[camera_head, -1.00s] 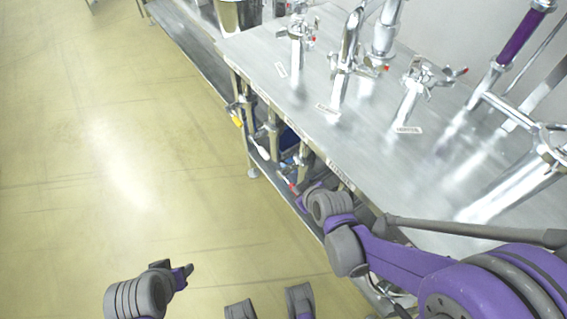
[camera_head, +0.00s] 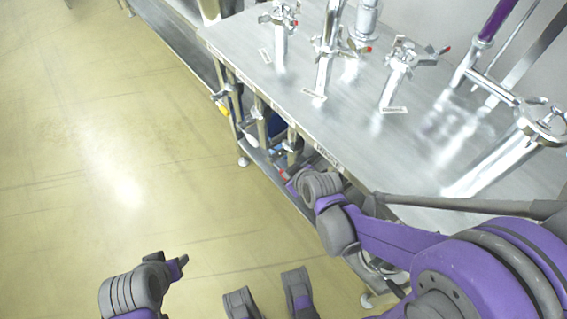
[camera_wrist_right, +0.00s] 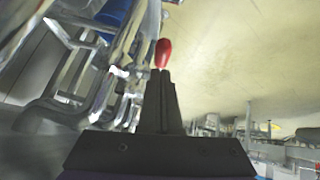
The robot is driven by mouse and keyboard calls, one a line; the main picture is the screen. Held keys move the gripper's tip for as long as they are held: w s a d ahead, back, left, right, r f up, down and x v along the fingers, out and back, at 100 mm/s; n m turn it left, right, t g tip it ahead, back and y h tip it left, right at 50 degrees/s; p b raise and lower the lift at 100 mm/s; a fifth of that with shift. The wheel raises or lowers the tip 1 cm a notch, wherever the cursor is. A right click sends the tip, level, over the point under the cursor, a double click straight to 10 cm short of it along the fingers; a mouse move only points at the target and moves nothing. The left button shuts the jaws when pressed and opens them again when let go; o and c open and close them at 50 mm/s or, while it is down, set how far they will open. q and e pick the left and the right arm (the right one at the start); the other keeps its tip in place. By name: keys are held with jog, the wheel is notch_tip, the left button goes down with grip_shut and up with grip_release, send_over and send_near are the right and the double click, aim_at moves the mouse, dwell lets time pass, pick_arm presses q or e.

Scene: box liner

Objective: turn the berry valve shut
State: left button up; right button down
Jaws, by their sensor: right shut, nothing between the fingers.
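Several valves with coloured handles sit along the table's front edge in the head view: a yellow one (camera_head: 222,108), a white one (camera_head: 250,136) and a red one (camera_head: 282,172). Their labels are too small to read, so I cannot tell which is the berry valve. My right gripper (camera_head: 293,182) is below the table edge by the red handle, partly hidden by its own wrist. In the right wrist view its fingers (camera_wrist_right: 161,78) are shut and empty, with the red handle (camera_wrist_right: 163,53) right at the tips; contact is unclear. My left gripper (camera_head: 181,264) is low over the floor.
The steel table (camera_head: 345,135) carries several taps, one of them at its middle (camera_head: 398,70), and small labels. Pipes and a lower shelf (camera_head: 262,165) crowd the space under its edge. The floor (camera_head: 120,120) to the left is clear.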

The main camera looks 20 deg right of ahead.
pick_arm(q)
notch_tip(320, 180, up, 6)
jog(key=p, duration=0.4)
jog(key=shift+s+p, duration=0.4)
pick_arm(e)
jog(key=a+v, duration=0.1)
jog(key=v, duration=1.1)
jog(key=shift+w+d+r, duration=0.2)
jog(key=shift+w+d, duration=0.05)
pick_arm(q)
jog(key=shift+a, duration=0.1)
jog(key=shift+r, duration=0.1)
notch_tip(320, 180, up, 9)
jog(key=w+p, duration=0.2)
jog(key=p, duration=0.6)
jog(key=shift+r+t, duration=0.2)
jog(key=shift+t, duration=0.1)
pick_arm(e)
jog(key=s+r+m+g+h, duration=0.1)
jog(key=s+r+m, duration=0.4)
jog(key=r, duration=0.7)
jog(key=shift+s+d+g, duration=0.4)
jog(key=shift+s+g, duration=0.5)
jog(key=shift+s, duration=0.3)
pick_arm(q)
jog(key=shift+s, duration=0.2)
pick_arm(e)
jog(key=shift+s, duration=0.1)
